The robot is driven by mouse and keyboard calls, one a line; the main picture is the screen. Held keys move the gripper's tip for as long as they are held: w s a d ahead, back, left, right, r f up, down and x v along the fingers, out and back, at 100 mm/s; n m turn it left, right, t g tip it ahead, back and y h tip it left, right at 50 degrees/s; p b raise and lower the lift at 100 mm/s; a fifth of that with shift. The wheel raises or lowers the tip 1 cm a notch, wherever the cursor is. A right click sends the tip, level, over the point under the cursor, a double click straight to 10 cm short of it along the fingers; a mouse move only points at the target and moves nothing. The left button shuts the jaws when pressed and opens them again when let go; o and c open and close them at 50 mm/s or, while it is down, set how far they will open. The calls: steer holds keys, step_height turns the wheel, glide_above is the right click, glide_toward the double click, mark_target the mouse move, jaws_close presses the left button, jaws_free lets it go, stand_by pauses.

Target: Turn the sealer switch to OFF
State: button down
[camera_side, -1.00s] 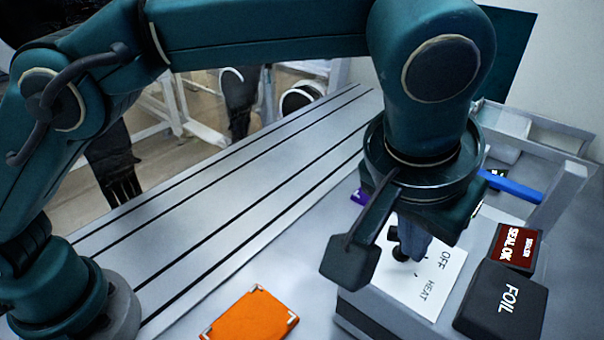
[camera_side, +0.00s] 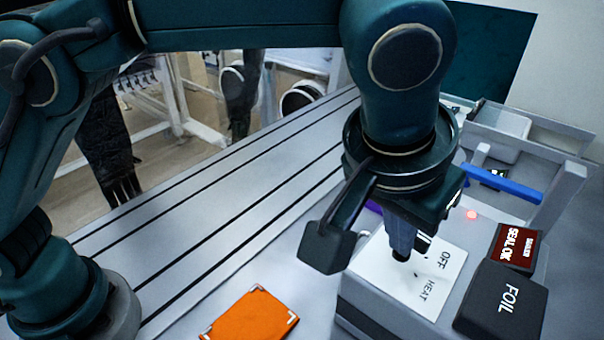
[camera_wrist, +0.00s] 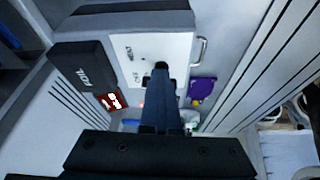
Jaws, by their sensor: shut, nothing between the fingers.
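The sealer's white switch plate (camera_side: 405,280) lies on top of the grey sealer box, lettered OFF and HEAT. It also shows in the wrist view (camera_wrist: 150,60). My gripper (camera_side: 401,250) is shut and empty, pointing down with its tips low over the plate. A dark piece (camera_side: 425,239) beside the tips, near OFF, looks like part of the switch. The fingers partly hide the switch, so I cannot tell its exact setting or whether they touch it. A small red light (camera_side: 471,214) glows on the box beyond the plate.
A black FOIL box (camera_side: 505,300) and a dark red SEAL OK display (camera_side: 515,247) stand right of the plate. A blue bar (camera_side: 503,183) lies behind. A purple item (camera_wrist: 203,87) is beside the sealer. An orange pad (camera_side: 252,315) lies in front; the slotted rail at left is clear.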

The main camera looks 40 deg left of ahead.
steer(key=s+r, duration=0.7)
steer(key=r, duration=0.2)
steer(key=shift+s+a, duration=0.3)
steer(key=shift+a, duration=0.05)
steer(key=c, duration=1.1)
jaws_free()
steer(key=shift+o, duration=1.1)
step_height(320, 180, down, 6)
steer(key=s+a+g, duration=0.1)
steer(key=g, duration=0.3)
steer(key=shift+s+a+g, duration=0.2)
steer(key=shift+s+g, duration=0.05)
steer(key=shift+g, duration=0.05)
steer(key=w+a+f+n+g+h, duration=0.1)
steer(key=w+a+n+g+h, duration=0.1)
steer(key=w+n+h, duration=0.45)
steer(key=w+a+f+n+g+h, duration=0.2)
steer(key=w+n+h, duration=0.2)
steer(key=n+h, duration=0.55)
steer(key=shift+n+t+h, duration=0.6)
steer(key=shift+n+t, duration=0.3)
steer(key=shift+w+d+f, duration=0.2)
steer(key=shift+d+f, duration=0.05)
steer(key=shift+d, duration=0.55)
steer(key=shift+w+d+f, duration=0.25)
steer(key=shift+d+f, duration=0.05)
steer(key=shift+d, duration=0.5)
steer(key=shift+w+d+f, duration=0.2)
steer(key=shift+d+f, duration=0.05)
steer(key=shift+d, duration=0.55)
